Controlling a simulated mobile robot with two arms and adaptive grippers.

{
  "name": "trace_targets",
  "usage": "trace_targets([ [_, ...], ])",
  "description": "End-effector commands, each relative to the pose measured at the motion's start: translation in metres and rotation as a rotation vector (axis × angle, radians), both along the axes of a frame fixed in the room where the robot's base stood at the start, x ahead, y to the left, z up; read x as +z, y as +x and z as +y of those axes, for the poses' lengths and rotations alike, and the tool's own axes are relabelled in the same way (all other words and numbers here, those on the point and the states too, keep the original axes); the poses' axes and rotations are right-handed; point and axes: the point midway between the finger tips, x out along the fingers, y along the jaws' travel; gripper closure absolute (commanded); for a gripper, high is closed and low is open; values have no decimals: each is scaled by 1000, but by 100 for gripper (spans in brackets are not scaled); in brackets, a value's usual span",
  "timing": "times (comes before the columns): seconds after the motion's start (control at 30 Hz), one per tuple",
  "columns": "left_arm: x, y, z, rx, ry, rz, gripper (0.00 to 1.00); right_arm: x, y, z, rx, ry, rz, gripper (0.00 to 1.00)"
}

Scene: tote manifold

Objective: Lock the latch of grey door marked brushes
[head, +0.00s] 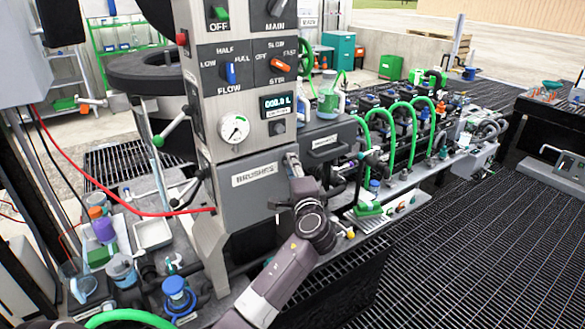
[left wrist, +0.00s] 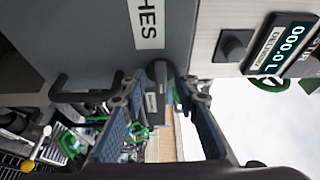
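The grey door (head: 240,205) marked "BRUSHES" is on the front of the machine column and looks closed. Its white label also shows, cut off, in the left wrist view (left wrist: 146,22). A small grey latch (head: 291,163) is at the door's right edge. My left gripper (head: 296,180) is right at that edge, just below the latch, and partly covers it. In the left wrist view its blue-padded fingers (left wrist: 162,90) are apart, with a dark rounded part, seemingly the latch, near the tips. I cannot tell whether they touch. My right gripper is not in view.
A dark bar handle (left wrist: 85,92) sticks out from the door beside my left fingers. The control panel (head: 245,75) is above the door. A grey drawer-like box (head: 325,143) and green hoses (head: 392,130) stand to the right. A red cable (head: 100,185) hangs left.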

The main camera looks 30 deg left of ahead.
Motion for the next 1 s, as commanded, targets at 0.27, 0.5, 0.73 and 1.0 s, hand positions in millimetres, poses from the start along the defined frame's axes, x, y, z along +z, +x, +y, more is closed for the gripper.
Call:
trace_targets([
  [0.27,0,-7,-8,-1,1,-1,72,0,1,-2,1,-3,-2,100],
  [0.5,-2,-41,-43,-3,-3,0,72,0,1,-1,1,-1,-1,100],
  [0.73,-2,-72,-73,-2,-2,1,72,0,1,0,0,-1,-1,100],
  [1.0,-1,-85,-85,0,-1,1,72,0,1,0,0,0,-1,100],
])
